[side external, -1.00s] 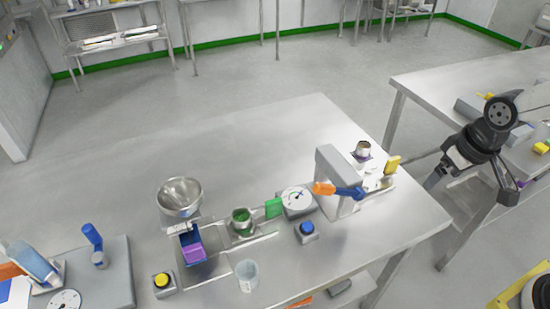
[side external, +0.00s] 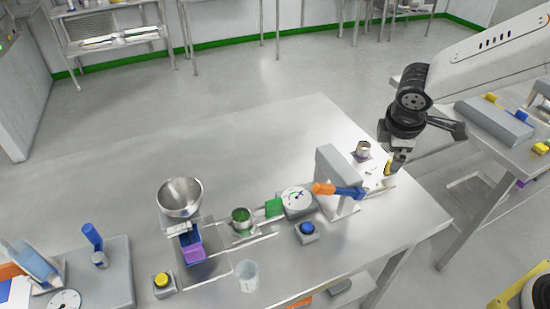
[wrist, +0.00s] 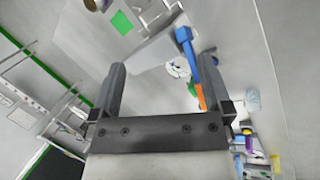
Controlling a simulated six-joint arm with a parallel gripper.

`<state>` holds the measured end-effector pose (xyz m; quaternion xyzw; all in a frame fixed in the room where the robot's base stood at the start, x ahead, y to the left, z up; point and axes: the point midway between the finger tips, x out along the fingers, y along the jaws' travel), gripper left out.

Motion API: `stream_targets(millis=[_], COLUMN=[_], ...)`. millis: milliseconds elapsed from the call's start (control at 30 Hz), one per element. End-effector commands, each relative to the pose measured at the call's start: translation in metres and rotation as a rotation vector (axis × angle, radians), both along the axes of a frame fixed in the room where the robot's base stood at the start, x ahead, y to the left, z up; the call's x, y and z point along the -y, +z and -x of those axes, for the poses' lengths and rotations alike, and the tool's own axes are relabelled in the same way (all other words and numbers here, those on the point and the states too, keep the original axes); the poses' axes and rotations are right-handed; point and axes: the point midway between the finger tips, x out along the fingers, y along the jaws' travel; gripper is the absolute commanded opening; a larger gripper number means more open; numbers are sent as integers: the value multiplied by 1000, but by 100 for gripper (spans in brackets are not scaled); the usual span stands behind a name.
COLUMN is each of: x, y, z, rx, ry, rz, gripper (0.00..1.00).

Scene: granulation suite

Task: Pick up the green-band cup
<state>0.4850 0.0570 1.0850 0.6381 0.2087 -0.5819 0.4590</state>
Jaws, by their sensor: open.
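The green-band cup (side external: 242,219) is a small metal cup with green on it, standing on a metal plate left of the middle of the table in the side view. A green block (side external: 274,207) is beside it on the right. My gripper (side external: 397,168) is open, with nothing seen between its fingers, above the right end of the table, well to the right of the cup. In the wrist view the open fingers (wrist: 162,72) frame bare table and part of a grey machine. I cannot make out the cup in the wrist view.
A grey stand with an orange and blue lever (side external: 338,189) rises between my gripper and the cup. A round dial (side external: 296,201), a steel bowl (side external: 180,196), a blue button (side external: 307,231) and a clear beaker (side external: 247,275) surround the cup. The table's back left is clear.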

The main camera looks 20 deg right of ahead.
Motion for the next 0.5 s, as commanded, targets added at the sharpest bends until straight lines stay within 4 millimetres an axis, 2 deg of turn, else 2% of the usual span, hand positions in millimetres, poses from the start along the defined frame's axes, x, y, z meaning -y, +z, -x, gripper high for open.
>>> stream_targets(millis=[100, 267, 500], x=[-30, -77, -166], y=[-2, -3, -4], z=[-28, -63, -101], rx=[-20, -30, -8], ry=[257, 582, 1017], rz=[151, 371, 729], gripper=[100, 100, 100])
